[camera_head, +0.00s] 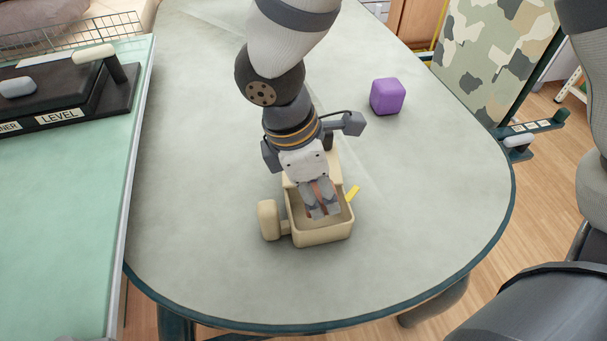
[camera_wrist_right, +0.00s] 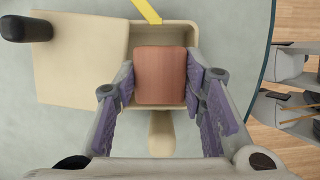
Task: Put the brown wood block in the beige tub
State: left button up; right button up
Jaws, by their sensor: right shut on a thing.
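The beige tub (camera_head: 322,238) stands on the grey table, with a handle at its left and its open compartment facing up. My right gripper (camera_head: 318,209) points down into the opening. It is shut on the brown wood block (camera_wrist_right: 160,75), with one finger at each side of it. In the right wrist view, the block lies inside the outline of the tub's walls (camera_wrist_right: 178,28). In the head view, the fingers mostly hide the block. I cannot tell whether it touches the tub's floor. My left gripper is not in view.
A purple cube (camera_head: 387,96) stands on the table behind and right of the tub. A green-topped surface (camera_head: 62,210) with a black labelled device (camera_head: 70,90) is at the left. The table front is clear.

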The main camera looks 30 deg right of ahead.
jog(key=shift+w+r, duration=0.2)
jog(key=shift+r, duration=0.05)
jog(key=o, duration=1.2)
jog(key=v, duration=1.1)
jog(key=shift+s+a+r, duration=0.15)
jog(key=shift+r, duration=0.2)
